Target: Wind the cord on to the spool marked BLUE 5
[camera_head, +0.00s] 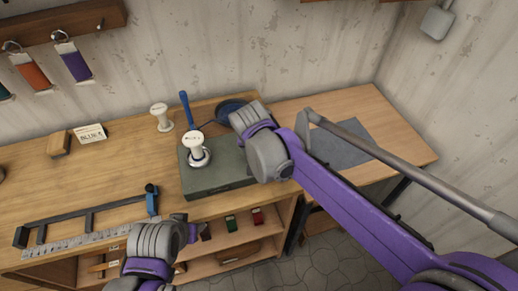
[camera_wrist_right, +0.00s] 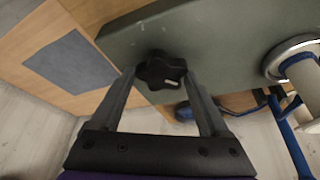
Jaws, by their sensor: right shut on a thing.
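A grey-green winder box (camera_head: 222,176) stands on the bench with a white spool (camera_head: 197,147) upright on its top. Marks on the spool's top are too small to read. The spool also shows in the right wrist view (camera_wrist_right: 304,75), on a metal disc. Blue cord (camera_head: 232,107) lies coiled behind the box, with a strand towards an upright blue post (camera_head: 186,108). My right gripper (camera_wrist_right: 162,76) is shut on the black knob (camera_wrist_right: 160,69) on the box's side; my arm hides this in the head view. My left gripper (camera_head: 203,231) is near the bench's front edge, its jaws unclear.
A second white spool (camera_head: 161,117) stands behind the box, left of the post. A lettered card (camera_head: 90,133) and a wooden block (camera_head: 59,143) are further left. A ruler with a blue-ended frame (camera_head: 85,220) lies at front left. A grey mat (camera_head: 342,146) lies right.

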